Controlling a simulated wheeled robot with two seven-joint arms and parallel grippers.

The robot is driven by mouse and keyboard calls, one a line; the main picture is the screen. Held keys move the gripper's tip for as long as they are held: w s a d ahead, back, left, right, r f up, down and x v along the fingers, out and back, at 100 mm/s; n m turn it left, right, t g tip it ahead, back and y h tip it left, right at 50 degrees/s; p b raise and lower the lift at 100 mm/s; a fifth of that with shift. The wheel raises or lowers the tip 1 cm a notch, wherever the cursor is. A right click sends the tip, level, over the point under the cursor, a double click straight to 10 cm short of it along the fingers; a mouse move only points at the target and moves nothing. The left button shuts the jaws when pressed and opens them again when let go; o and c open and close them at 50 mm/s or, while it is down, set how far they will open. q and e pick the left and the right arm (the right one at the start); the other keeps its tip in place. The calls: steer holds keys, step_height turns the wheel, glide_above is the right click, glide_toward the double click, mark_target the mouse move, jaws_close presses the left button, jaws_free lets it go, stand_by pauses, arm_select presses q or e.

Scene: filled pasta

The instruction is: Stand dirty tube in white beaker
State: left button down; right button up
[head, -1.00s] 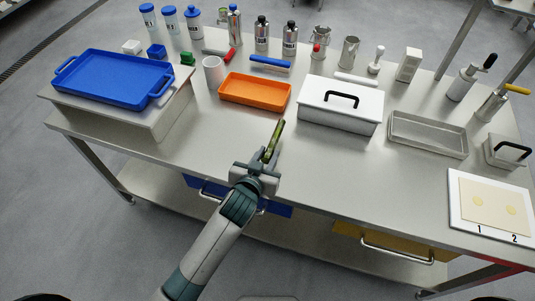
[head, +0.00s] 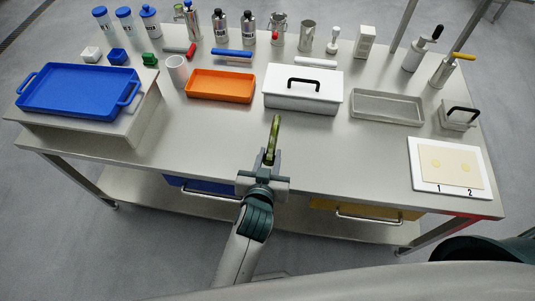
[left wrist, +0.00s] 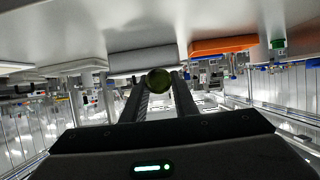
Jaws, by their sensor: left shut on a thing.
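My left gripper (head: 270,160) is shut on a greenish, dirty-looking tube (head: 274,133). It holds the tube over the front of the steel table, in front of the white lidded box, with the tube pointing toward the back. In the left wrist view the tube shows end-on as a dark green round (left wrist: 159,80) between the fingers. The white beaker (head: 177,70) stands upright on the table, left of the orange tray and well to the left of the tube. The tube is apart from it. My right gripper is not in view.
The orange tray (head: 221,87) and the white box (head: 303,91) with a black handle lie behind the tube. A blue tray (head: 78,90) sits on a raised stand at the left. The table's front middle is clear.

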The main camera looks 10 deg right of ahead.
arm_select(q)
steer(key=shift+w, duration=0.1)
stand_by(0.5)
steer(key=w+a+r+n+y+b, duration=0.2)
steer(key=w+a+r, duration=0.4)
steer(key=w+a, duration=0.15)
steer(key=w+a+r+n+y+b, duration=0.1)
steer(key=w+a+r+b, duration=0.1)
steer(key=w+a+r, duration=0.55)
steer(key=s+a+r+y+b, duration=0.1)
steer(key=a+r+b, duration=0.3)
steer(key=a+r, duration=0.8)
steer(key=shift+s+a+r+n+t, duration=0.3)
steer(key=shift+s+a+r+t, duration=0.1)
steer(key=shift+s+r, duration=0.35)
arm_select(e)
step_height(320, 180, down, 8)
arm_select(q)
steer(key=shift+f, duration=0.1)
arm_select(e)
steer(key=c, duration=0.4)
arm_select(q)
steer(key=shift+d, duration=0.1)
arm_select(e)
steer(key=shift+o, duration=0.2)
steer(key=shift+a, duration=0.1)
